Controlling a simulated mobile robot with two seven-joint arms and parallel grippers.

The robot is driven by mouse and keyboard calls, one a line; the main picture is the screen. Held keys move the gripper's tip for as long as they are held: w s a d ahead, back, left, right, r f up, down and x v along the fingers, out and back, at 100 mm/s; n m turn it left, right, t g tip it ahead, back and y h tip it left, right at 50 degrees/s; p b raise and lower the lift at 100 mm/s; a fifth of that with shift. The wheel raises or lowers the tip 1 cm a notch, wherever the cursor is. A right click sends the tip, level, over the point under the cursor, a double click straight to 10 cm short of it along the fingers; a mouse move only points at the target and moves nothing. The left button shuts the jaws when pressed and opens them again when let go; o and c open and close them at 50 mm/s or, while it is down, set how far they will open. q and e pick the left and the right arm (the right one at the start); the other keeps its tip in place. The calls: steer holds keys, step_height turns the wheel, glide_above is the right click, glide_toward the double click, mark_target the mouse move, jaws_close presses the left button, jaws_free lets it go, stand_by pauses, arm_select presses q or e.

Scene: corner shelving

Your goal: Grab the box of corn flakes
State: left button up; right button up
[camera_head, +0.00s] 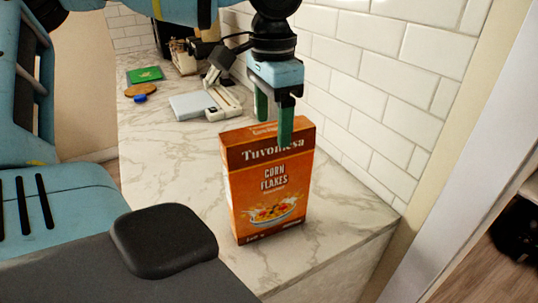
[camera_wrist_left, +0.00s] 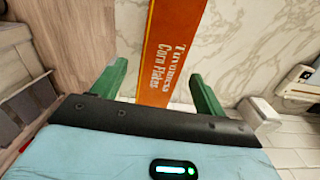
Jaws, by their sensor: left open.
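The orange corn flakes box (camera_head: 268,190) stands upright near the front edge of the marble counter, its printed front towards the head camera. My left gripper (camera_head: 273,131) points down from above at the box's top. It is open. One green finger overlaps the upper front of the box and the other shows by the back of its top. In the left wrist view the box's narrow lettered face (camera_wrist_left: 163,65) lies between the two spread fingers, with gaps visible on both sides. Contact cannot be seen. My right gripper is out of view.
The marble counter (camera_head: 180,150) is bare left of the box. A white device (camera_head: 222,103), a light grey flat item (camera_head: 190,106), a green packet (camera_head: 145,74) and an orange round item (camera_head: 140,89) lie farther back. A tiled wall (camera_head: 385,95) stands close on the right.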

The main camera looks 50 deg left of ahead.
arm_select(q)
steer(key=f, duration=0.5)
steer(key=shift+s+a, duration=0.1)
steer(key=shift+s, duration=0.25)
steer(key=shift+c, duration=0.2)
